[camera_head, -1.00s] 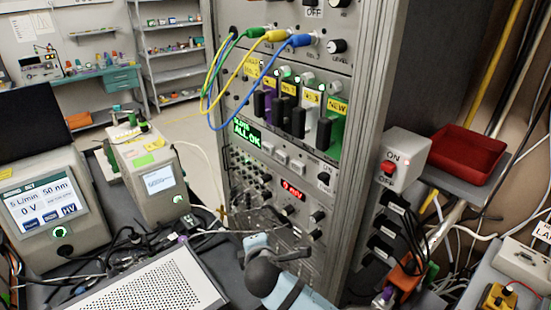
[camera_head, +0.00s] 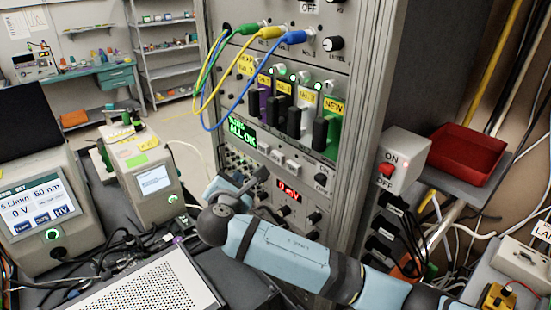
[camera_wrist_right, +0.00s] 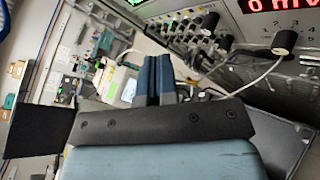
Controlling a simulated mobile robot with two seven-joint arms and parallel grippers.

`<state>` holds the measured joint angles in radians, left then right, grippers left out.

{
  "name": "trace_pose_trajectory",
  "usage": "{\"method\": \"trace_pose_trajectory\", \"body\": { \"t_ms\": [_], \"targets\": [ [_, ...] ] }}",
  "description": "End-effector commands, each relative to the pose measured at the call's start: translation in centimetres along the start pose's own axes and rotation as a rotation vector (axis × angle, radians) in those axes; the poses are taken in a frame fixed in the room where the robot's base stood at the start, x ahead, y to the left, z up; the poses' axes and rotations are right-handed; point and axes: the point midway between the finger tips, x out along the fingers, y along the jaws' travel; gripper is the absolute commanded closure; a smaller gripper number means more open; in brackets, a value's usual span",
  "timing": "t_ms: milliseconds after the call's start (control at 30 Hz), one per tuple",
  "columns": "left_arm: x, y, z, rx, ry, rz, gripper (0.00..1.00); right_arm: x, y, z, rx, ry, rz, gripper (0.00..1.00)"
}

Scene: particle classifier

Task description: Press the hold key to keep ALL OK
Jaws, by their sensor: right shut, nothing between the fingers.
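The green display (camera_head: 242,132) reading ALL OK is lit on the rack's front. A row of pale keys (camera_head: 278,158) sits to its right; their labels are too small to read, so I cannot tell which is the hold key. My right gripper (camera_wrist_right: 160,78) is shut and empty in the wrist view, its dark blue fingers side by side. In the head view my right arm crosses in front of the lower rack, with its hand below and left of the keys, apart from them. The fingertips are hard to make out there. My left gripper is not in view.
Yellow, green and blue cables (camera_head: 210,90) loop in front of the rack's left side. Dark handles (camera_head: 293,120) stick out above the keys. A red 0 mV readout (camera_head: 289,190) and knobs lie lower. A perforated box (camera_head: 150,285) stands at front left.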

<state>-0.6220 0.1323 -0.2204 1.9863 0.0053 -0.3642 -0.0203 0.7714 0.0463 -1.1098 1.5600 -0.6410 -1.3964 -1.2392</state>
Motion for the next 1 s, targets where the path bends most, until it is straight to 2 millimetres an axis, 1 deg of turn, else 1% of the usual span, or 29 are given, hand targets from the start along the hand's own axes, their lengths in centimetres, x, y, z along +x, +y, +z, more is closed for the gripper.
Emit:
{"method": "trace_pose_trajectory", "body": {
  "t_ms": [167, 467, 600, 800, 1000],
  "targets": [
    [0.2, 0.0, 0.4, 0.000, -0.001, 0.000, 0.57, 1.1, -0.9, 0.7, -0.001, -0.003, -0.001, 1.00],
    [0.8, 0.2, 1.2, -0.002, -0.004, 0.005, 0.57, 4.0, -3.1, 2.8, 0.000, -0.002, -0.001, 1.00],
    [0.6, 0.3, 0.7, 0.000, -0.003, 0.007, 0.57, 5.0, -3.7, 3.8, 0.000, 0.000, -0.001, 1.00],
    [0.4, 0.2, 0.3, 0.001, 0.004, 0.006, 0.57, 5.9, -4.3, 4.3, 0.001, 0.001, -0.001, 1.00],
    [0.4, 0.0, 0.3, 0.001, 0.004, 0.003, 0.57, 6.1, -4.4, 4.4, 0.002, 0.001, 0.000, 1.00]
  ]
}}
